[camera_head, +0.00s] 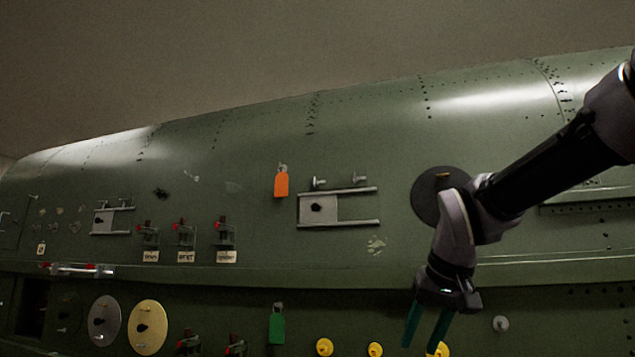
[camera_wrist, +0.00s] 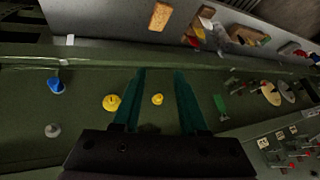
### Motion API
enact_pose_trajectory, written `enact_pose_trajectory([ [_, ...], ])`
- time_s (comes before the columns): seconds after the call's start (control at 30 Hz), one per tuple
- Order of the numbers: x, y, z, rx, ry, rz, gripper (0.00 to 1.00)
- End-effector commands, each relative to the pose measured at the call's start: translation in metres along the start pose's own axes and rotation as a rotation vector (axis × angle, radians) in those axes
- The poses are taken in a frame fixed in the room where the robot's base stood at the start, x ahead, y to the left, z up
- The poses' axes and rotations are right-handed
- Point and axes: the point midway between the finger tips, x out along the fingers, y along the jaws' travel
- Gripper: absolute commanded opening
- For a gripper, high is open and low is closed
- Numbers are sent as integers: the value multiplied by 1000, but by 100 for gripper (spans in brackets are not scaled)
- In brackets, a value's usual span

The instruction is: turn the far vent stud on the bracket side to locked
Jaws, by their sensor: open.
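Several round yellow studs run along the lower green panel in the head view: a left one (camera_head: 324,346), a middle one (camera_head: 375,349) and one (camera_head: 442,349) partly behind my gripper. I cannot tell which is the far vent stud, nor its setting. My gripper (camera_head: 421,338) points down in front of the lower panel, open and empty, with two teal fingers. In the wrist view my gripper (camera_wrist: 160,74) has one yellow stud (camera_wrist: 157,99) seen between its fingers and another (camera_wrist: 111,102) beside the left finger. No contact is visible.
A green tag (camera_head: 277,326) hangs left of the yellow studs, and metal discs (camera_head: 148,327) sit further left. A grey knob (camera_head: 500,323) is to the right. A blue knob (camera_wrist: 55,85) shows in the wrist view. A sliding-plate bracket (camera_head: 338,207) and orange tag (camera_head: 281,185) are above.

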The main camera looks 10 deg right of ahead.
Motion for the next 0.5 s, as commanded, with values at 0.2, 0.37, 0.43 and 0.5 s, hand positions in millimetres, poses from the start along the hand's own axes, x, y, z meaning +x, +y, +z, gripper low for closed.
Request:
enact_pose_trajectory([
  [0.2,-22,-36,-115,-564,41,217,42],
  [0.37,-46,-93,-215,-968,138,446,42],
  [0.43,-59,-128,-257,-1118,199,560,42],
  [0.5,-76,-167,-292,-1243,264,676,42],
])
